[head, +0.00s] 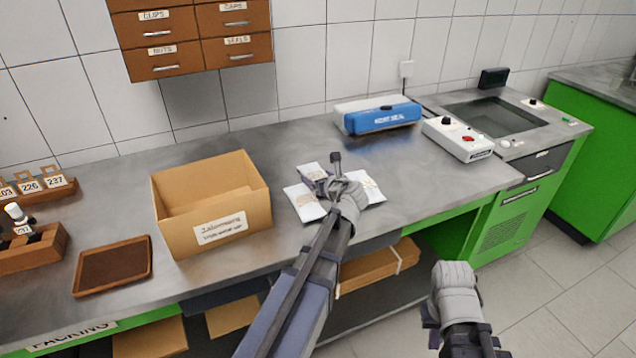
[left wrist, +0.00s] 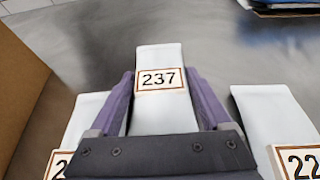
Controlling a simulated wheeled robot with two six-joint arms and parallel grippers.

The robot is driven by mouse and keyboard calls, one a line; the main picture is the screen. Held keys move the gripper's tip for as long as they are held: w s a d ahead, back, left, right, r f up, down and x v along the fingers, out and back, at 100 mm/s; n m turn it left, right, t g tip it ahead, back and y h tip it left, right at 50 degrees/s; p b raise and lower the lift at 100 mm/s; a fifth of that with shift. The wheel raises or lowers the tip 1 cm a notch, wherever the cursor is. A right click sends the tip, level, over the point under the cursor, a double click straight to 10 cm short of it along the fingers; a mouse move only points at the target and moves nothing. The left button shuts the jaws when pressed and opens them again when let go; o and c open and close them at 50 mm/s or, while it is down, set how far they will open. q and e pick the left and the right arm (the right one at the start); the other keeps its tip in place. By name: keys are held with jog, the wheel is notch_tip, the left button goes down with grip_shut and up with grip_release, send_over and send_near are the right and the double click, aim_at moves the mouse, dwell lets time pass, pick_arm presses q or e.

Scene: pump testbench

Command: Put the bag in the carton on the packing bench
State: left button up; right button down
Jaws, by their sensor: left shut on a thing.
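My left gripper (head: 322,180) is shut on a white bag (head: 312,170), whose label reads 237 in the left wrist view (left wrist: 160,80). Its purple fingers are on either side of the bag. I cannot tell how far it is above the bench. The open carton (head: 205,238) stands on the packing bench (head: 110,190), left of the gripper; its brown wall also shows at the left of the left wrist view (left wrist: 18,85). The carton's visible inside looks empty. My right gripper (head: 460,318) is low at the right, in front of the bench; its fingers are unclear.
Two other white bags (head: 304,204) (head: 372,187) lie beside the held one. A brown tray (head: 112,266) and a rack with number tags (head: 38,190) are left of the carton. A blue sealer (head: 382,118) stands behind at the right. Drawers (head: 190,35) hang above.

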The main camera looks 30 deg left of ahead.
pick_arm(q)
jog(key=shift+r, duration=0.1)
jog(key=shift+f, duration=0.2)
jog(key=o, duration=1.4)
jog(key=shift+r, duration=0.2)
jog(key=shift+s+d+r, duration=0.2)
jog(key=shift+s+d, duration=0.05)
jog(key=p+v, duration=0.4)
jog(key=v, duration=0.6)
jog(key=shift+s+r, duration=0.1)
jog(key=shift+r, duration=0.05)
jog(key=shift+s+d+r+p, duration=0.1)
jog(key=shift+s+d+p, duration=0.2)
jog(key=shift+d+p, duration=0.1)
